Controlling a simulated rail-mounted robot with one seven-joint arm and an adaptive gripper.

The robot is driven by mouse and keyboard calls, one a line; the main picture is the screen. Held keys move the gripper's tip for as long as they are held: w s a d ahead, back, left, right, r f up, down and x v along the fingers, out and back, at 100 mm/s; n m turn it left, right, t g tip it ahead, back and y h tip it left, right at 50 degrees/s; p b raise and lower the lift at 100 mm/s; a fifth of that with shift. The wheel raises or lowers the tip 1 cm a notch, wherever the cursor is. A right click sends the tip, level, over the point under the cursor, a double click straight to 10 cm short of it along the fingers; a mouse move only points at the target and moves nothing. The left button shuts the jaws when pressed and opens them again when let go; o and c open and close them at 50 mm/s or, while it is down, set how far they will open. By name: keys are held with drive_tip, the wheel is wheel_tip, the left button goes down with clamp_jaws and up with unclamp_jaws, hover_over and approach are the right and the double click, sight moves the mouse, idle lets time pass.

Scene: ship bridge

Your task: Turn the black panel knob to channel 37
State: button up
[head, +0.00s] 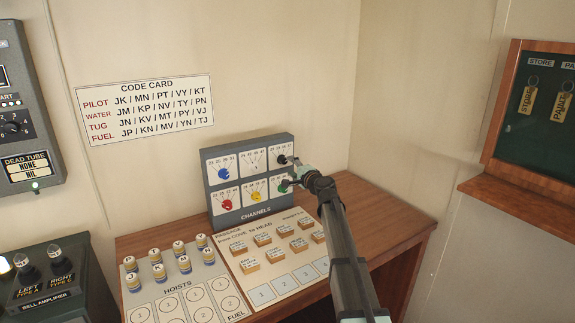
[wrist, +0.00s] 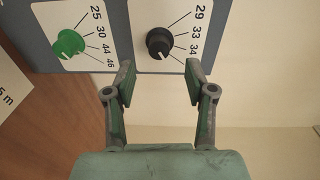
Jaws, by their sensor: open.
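The black panel knob (head: 282,159) is at the top right of the grey CHANNELS panel (head: 264,210). In the wrist view the black knob (wrist: 159,43) sits by the numbers 29, 33 and 34. A number beyond 34 is not readable there. A small white mark shows at the knob's lower edge. My gripper (head: 289,171) is in front of the panel's right side. In the wrist view my gripper (wrist: 160,74) is open and empty. Its fingertips lie just below the knob in the picture, one toward each side. I see no contact with the knob.
The green knob (wrist: 69,43) is beside the black one in the wrist view. Blue (head: 223,173), white (head: 253,166), red (head: 226,204) and yellow (head: 255,196) knobs share the panel. Several labelled cylinders (head: 157,271) and blocks (head: 262,240) stand on the wooden desk (head: 395,229).

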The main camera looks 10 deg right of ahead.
drive_tip(key=v, duration=0.6)
drive_tip(key=shift+r, duration=0.1)
